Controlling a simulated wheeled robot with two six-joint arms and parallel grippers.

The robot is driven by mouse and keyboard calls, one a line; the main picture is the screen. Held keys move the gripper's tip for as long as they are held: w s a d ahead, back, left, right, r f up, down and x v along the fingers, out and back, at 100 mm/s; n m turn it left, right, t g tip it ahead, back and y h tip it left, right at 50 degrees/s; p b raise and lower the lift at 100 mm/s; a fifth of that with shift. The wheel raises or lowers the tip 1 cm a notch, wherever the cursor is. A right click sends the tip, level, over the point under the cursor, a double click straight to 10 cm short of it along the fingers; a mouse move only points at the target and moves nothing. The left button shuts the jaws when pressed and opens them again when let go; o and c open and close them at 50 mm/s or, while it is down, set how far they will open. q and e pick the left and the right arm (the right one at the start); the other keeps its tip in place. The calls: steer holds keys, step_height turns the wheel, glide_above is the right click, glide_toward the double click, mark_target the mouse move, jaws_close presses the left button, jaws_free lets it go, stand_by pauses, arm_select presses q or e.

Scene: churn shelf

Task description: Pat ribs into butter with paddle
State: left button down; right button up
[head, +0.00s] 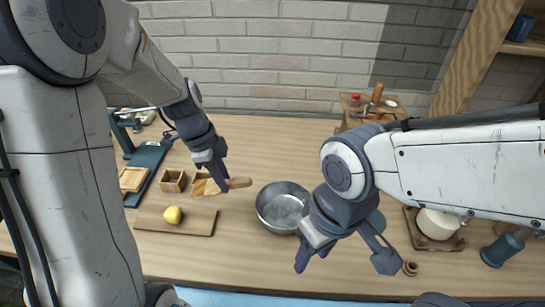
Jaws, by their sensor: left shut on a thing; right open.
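A yellow lump of butter (173,215) sits on a flat wooden board (205,222) at the left front of the table. My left gripper (217,182) is shut on a wooden paddle (238,183), behind and to the right of the butter and apart from it. The fingers hide part of the paddle. No ribs can be made out on the butter at this size. My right gripper (343,262) is open and empty near the table's front edge, right of the metal bowl.
A metal bowl (284,199) stands mid-table, close to my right gripper. A small wooden box (173,180) and a blue-green base with a clamp (148,162) are at left. A pale round thing on a wooden tray (450,243) and a dark green spool (500,250) are at right.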

step_height(320, 180, up, 4)
steer(key=p, duration=0.3)
arm_select(q)
steer(key=s+a+y, duration=0.3)
steer(key=s+a, duration=0.1)
steer(key=a, duration=0.6)
steer(key=shift+m, duration=0.3)
step_height(320, 180, down, 6)
steer(key=b, duration=0.6)
steer(key=shift+w+d+f, duration=0.1)
steer(key=shift+w+f, duration=0.05)
steer(key=shift+f, duration=0.1)
arm_select(e)
step_height(320, 180, down, 6)
arm_select(q)
steer(key=shift+f+b, duration=0.45)
arm_select(e)
steer(key=shift+f, duration=0.3)
steer(key=shift+r, duration=0.2)
arm_select(q)
step_height(320, 180, up, 7)
steer(key=p, duration=0.7)
steer(key=shift+p, duration=0.35)
arm_select(e)
step_height(320, 180, up, 7)
arm_select(q)
steer(key=shift+f, duration=0.1)
